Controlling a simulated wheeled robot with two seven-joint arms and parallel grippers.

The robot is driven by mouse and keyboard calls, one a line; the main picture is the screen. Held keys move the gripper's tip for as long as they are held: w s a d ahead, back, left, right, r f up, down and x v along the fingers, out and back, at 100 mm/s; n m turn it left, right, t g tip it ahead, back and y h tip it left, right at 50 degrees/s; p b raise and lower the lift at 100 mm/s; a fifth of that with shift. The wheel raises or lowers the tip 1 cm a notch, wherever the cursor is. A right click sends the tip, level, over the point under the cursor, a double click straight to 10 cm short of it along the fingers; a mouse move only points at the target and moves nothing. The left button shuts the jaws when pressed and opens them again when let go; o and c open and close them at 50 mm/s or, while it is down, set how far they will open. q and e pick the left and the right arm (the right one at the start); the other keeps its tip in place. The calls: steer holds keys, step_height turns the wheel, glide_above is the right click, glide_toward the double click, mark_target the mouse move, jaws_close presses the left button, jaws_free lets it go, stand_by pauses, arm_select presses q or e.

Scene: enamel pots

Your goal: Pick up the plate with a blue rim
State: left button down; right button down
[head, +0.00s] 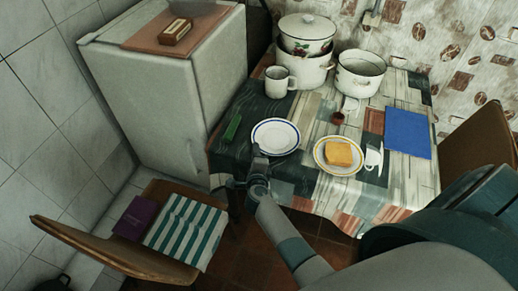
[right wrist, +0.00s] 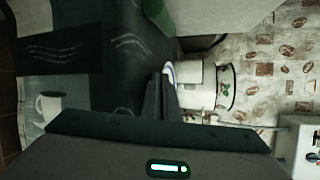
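The plate with a blue rim (head: 276,136) is white and lies near the front edge of the table, left of the yellow-rimmed plate. My right gripper (head: 260,158) is at its near left edge in the head view. In the right wrist view the gripper's dark fingers (right wrist: 162,98) stand close together. A white and blue sliver of the plate (right wrist: 168,72) shows at their tips. Whether the rim lies between the fingers is not clear. My left gripper is not in view.
A plate with a yellow rim (head: 338,169) holds bread (head: 339,151); a small white cup (head: 373,158) is beside it. A large mug (head: 280,83) and pots (head: 361,74) stand behind. A chair (head: 110,250) is at the lower left. A blue mat (head: 407,133) lies right.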

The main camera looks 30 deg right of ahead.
step_height(320, 180, up, 4)
steer(key=shift+p, duration=0.65)
steer(key=s+d+r, duration=0.5)
steer(key=s+r, duration=0.1)
steer(key=s, duration=0.4)
steer(key=shift+s+r, duration=0.2)
steer(key=shift+s, duration=0.05)
